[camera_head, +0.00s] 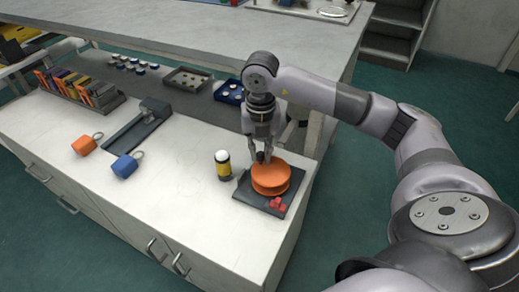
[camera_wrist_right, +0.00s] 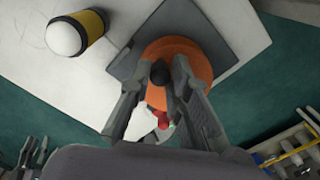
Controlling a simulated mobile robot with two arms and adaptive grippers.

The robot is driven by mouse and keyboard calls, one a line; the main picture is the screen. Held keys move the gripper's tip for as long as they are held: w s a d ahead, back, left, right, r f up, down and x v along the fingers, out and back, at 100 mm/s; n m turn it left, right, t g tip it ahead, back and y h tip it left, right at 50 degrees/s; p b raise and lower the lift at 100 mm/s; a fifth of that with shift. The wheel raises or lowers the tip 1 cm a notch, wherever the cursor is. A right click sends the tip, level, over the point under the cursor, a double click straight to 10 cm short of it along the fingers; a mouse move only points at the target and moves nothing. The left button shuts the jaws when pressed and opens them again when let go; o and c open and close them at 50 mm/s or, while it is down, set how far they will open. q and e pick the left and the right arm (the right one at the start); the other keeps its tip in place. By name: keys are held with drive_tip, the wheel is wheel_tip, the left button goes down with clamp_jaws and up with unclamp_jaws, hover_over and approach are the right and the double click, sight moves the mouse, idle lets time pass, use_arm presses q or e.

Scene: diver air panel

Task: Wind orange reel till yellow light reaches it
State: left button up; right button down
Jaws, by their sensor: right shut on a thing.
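The orange reel (camera_head: 271,180) sits on a dark grey base plate (camera_head: 243,195) near the right end of the white counter. It also shows in the wrist view (camera_wrist_right: 190,55). My right gripper (camera_head: 264,156) reaches down from above at the reel's far edge. Its fingers are shut on the reel's black knob (camera_wrist_right: 159,74), which is partly hidden between them. The yellow light (camera_head: 223,166), a cylinder with a white dome and dark bands, stands upright on the counter left of the reel, apart from it. It shows at upper left in the wrist view (camera_wrist_right: 90,27). My left gripper is not in view.
An orange tag (camera_head: 84,145) and a blue tag (camera_head: 125,166) lie at left, near a grey holder (camera_head: 137,126). A blue tray (camera_head: 231,93) stands behind my gripper. The counter's middle is clear.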

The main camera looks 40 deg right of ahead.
idle(0.4)
drive_tip(key=c, duration=1.5)
unclamp_jaws()
wheel_tip(320, 180, up, 12)
drive_tip(key=shift+r, duration=0.1)
